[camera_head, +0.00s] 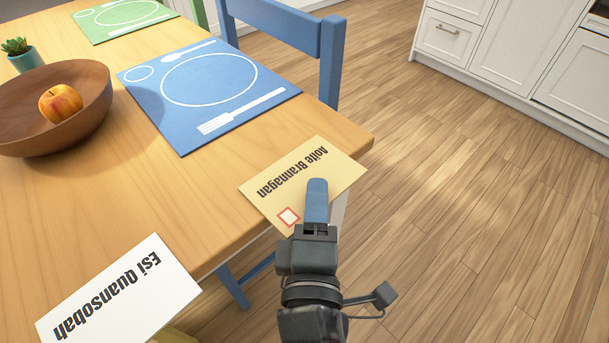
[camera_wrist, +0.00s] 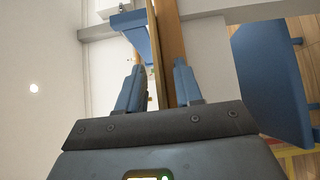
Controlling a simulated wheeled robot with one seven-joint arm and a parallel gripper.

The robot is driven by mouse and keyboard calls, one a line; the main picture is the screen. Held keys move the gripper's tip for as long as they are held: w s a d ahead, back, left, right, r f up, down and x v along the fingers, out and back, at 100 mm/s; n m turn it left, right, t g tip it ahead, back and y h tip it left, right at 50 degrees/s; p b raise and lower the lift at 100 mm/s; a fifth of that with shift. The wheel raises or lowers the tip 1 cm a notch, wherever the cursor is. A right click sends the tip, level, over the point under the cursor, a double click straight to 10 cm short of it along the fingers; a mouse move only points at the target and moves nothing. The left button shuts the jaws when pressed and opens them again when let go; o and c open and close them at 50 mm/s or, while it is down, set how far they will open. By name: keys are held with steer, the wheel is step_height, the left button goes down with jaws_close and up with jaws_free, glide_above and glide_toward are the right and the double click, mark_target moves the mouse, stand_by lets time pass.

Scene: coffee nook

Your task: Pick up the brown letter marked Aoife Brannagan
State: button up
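The brown letter marked Aoife Brannagan (camera_head: 285,183) lies at the table's near right edge in the head view, with part of it sticking out past the edge. It has a red square outline at its near end. My gripper (camera_head: 317,190) is at the overhanging side, one blue finger showing over the letter and hiding a little of it. In the wrist view my gripper (camera_wrist: 158,82) has its two blue fingers apart, with a gap between them. A thin tan edge runs through that gap; I cannot tell letter from tabletop there. Contact with the letter is unclear.
A white letter marked Esi Quansobah (camera_head: 118,295) lies at the table's near left edge. On the wooden table (camera_head: 205,215) are a blue placemat (camera_head: 190,125) and a wooden bowl (camera_head: 92,120) with an apple. A blue chair (camera_head: 328,60) stands behind. Floor at right is clear.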

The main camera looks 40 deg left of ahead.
jaws_close()
stand_by(0.3)
stand_by(0.3)
